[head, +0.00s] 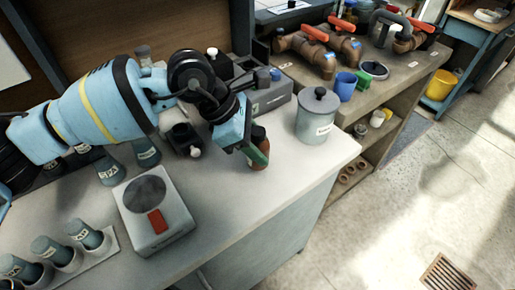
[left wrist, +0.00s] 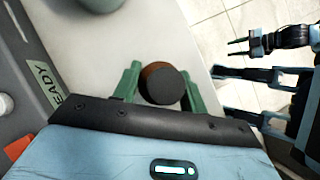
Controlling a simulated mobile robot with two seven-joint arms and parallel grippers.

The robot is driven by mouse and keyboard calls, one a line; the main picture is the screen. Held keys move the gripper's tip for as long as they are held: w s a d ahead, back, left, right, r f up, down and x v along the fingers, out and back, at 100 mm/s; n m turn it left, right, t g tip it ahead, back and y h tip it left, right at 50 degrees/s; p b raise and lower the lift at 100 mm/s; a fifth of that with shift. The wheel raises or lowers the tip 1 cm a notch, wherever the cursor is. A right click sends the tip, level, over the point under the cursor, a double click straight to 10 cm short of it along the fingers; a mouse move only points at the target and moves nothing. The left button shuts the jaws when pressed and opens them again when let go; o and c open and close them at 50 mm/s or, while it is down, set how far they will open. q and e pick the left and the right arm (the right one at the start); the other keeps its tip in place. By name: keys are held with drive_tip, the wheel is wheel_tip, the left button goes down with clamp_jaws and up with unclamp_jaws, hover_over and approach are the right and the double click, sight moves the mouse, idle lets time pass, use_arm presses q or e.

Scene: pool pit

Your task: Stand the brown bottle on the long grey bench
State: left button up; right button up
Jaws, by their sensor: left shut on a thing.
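The brown bottle (head: 259,151) with a dark cap is upright, or close to it, near the front edge of the pale grey bench (head: 262,205). My left gripper (head: 256,149) is shut on it, its green fingers hiding part of the bottle. In the left wrist view the round dark cap of the bottle (left wrist: 161,86) shows between the two green fingers of the left gripper (left wrist: 160,73). I cannot tell whether the bottle's base touches the bench top. My right gripper (left wrist: 238,48) shows at the upper right of the left wrist view, its fingers apart and empty, over the floor.
A grey lidded jar (head: 317,116) stands right of the bottle. A scale (head: 154,212) with a red patch and several labelled bottles stand to the left. A grey box (head: 264,97) is behind. A shelf (head: 408,72) with pipe valves is at right. Bare bench lies in front.

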use_arm(q)
drive_tip(key=shift+f, duration=1)
drive_tip(key=shift+f, duration=0.15)
drive_tip(key=o, duration=1)
drive_tip(key=shift+r, duration=0.25)
drive_tip(key=v, duration=1.1)
drive_tip(key=shift+a+r, duration=0.25)
drive_tip(key=shift+r, duration=0.1)
